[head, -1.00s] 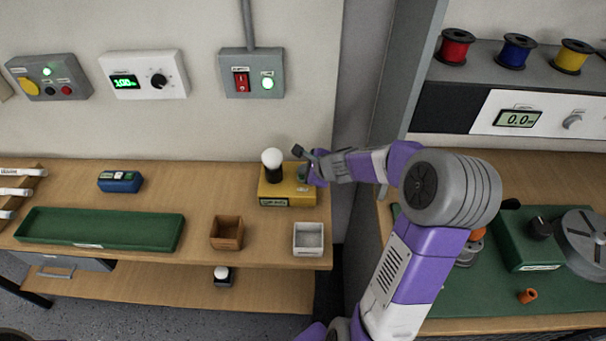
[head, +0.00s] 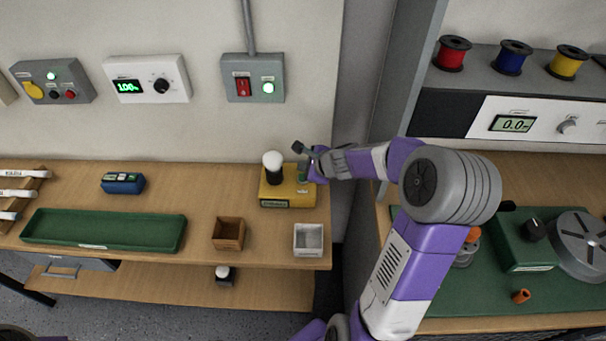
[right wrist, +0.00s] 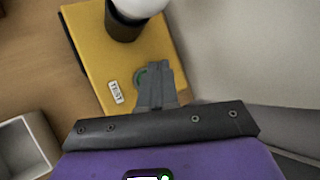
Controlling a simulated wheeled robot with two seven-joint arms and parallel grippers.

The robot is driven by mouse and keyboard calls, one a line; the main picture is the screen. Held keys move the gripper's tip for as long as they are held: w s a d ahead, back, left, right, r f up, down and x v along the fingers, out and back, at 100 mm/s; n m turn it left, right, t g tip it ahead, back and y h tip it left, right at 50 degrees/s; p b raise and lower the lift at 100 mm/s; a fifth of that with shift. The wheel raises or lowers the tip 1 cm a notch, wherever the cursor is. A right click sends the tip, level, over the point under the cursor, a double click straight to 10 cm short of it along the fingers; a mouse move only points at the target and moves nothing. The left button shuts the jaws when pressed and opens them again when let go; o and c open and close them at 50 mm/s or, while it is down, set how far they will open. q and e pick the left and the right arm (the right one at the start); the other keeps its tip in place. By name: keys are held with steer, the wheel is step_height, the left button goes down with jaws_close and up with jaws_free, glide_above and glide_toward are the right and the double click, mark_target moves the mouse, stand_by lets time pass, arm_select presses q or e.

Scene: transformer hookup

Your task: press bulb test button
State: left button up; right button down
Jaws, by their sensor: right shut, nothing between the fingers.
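The bulb tester is a yellow box (head: 274,191) at the right end of the wooden bench. A white bulb (head: 272,159) stands in a black socket on it and looks unlit. In the right wrist view, the box top (right wrist: 95,55) carries a TEST label (right wrist: 116,92) and a green round button (right wrist: 138,77), partly hidden by my fingers. My right gripper (right wrist: 150,68) is shut and empty, its tips over or at the button's edge; contact cannot be told. In the head view, my right gripper (head: 304,178) points down at the box's right side. My left gripper is not in view.
A small wooden box (head: 228,234) and a white box (head: 308,240) stand in front of the tester. A green tray (head: 104,231) and a blue device (head: 123,183) lie left. The wall and a grey partition stand close behind and right of my gripper.

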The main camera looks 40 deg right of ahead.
step_height(320, 180, up, 4)
steer(key=p, duration=0.3)
steer(key=shift+r+p, duration=0.25)
steer(key=shift+p, duration=0.1)
steer(key=shift+f, duration=0.1)
